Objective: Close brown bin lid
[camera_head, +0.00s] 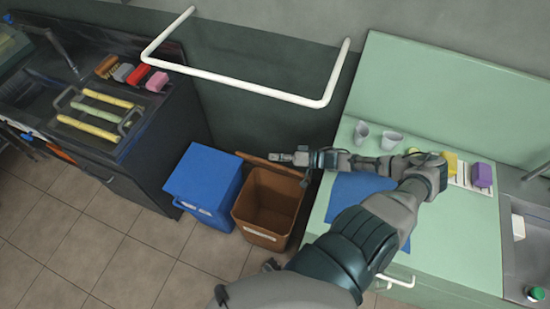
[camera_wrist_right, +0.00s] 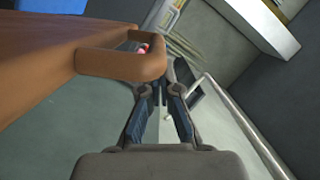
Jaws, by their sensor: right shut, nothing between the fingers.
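The brown bin (camera_head: 267,204) stands open on the floor, its inside visible from above. Its brown lid (camera_head: 262,160) is raised at the bin's back edge and shows nearly edge-on. In the right wrist view the lid (camera_wrist_right: 45,55) fills the upper left, with its looped handle (camera_wrist_right: 120,65) just ahead of the fingers. My right gripper (camera_head: 277,157) is shut and empty, beside the raised lid above the back of the bin. It also shows in the right wrist view (camera_wrist_right: 160,88), close to the handle; I cannot tell whether they touch.
A closed blue bin (camera_head: 205,180) stands directly left of the brown bin. A white rail (camera_head: 240,83) runs above and behind. The green counter (camera_head: 440,262) on the right holds two cups (camera_head: 390,140) and a blue mat (camera_head: 345,190). Tiled floor lies clear in front.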

